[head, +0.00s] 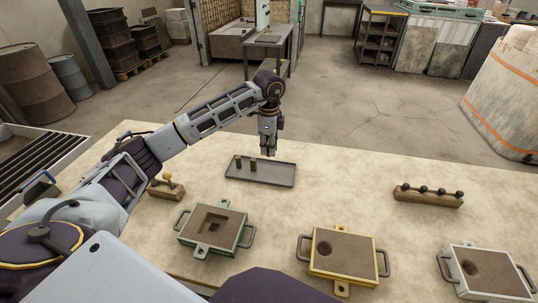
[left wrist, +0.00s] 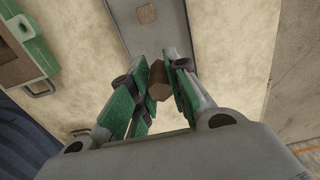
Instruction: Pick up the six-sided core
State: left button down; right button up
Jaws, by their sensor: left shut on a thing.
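Two other brown cores stand on the tray to the left, a left one (head: 239,161) and a right one (head: 253,165). A square-looking core (left wrist: 147,13) shows on the tray in the left wrist view. My right gripper is out of view.
A green-framed mould (head: 228,243) with a square recess, a yellow-framed mould (head: 355,265) and a white-framed mould (head: 500,280) line the near table. A wooden block with a yellow knob (head: 168,188) and a rack with dark knobs (head: 428,198) stand behind. The table between is clear.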

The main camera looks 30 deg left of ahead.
pick_arm(q)
jog(key=shift+r, duration=0.7)
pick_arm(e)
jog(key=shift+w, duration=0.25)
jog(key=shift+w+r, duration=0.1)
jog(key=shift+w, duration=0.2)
pick_arm(q)
jog(key=shift+s+d+r+p, duration=0.1)
jog(key=shift+r+p, duration=0.35)
jog(key=shift+p, duration=0.35)
jog(key=shift+s+d+p, duration=0.1)
jog(key=shift+d+p, duration=0.1)
jog(key=shift+p, duration=0.1)
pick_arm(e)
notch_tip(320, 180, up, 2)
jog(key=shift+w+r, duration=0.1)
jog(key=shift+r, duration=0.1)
